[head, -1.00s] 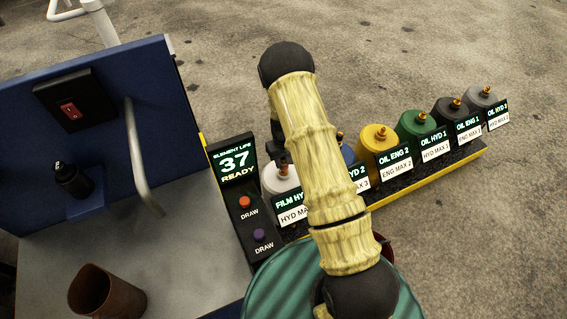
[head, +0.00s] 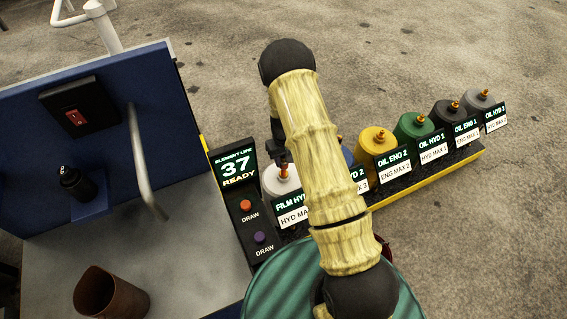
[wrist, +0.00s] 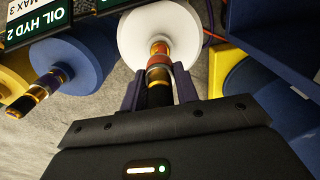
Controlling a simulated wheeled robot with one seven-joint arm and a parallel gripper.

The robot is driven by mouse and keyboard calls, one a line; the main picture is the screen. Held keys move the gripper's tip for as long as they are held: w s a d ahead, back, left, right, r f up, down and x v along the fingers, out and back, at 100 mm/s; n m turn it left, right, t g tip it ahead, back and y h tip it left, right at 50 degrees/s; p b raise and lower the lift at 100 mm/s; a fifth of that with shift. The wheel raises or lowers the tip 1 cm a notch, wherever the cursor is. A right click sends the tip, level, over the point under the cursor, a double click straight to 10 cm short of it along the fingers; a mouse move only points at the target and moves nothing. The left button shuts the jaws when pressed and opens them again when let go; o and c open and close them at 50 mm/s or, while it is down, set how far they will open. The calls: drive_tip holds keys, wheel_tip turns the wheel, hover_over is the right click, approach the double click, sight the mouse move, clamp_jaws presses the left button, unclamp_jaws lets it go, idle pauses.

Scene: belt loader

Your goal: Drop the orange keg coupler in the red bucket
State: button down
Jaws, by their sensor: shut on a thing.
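My gripper (wrist: 159,92) is shut on the orange keg coupler (wrist: 159,61), its purple fingers on either side. The coupler has an orange band, gold metal and a dark lower part. It is at the top of the white keg (wrist: 157,24); I cannot tell whether it is still seated. In the head view the gripper (head: 282,160) points down over the white keg (head: 280,184), partly hidden by my arm. A dark red edge (head: 386,252) shows beside my arm and may be the red bucket; most of it is hidden.
Yellow (head: 378,143), green (head: 414,128) and further kegs stand in a labelled row to the right. A panel (head: 238,172) reads 37 READY. Floor behind the row is clear.

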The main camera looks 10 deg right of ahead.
drive_tip(key=s+r+m, duration=0.2)
drive_tip(key=s+r, duration=0.2)
drive_tip(key=r, duration=0.7)
drive_tip(key=shift+s+r, duration=0.2)
drive_tip(key=shift+s, duration=0.15)
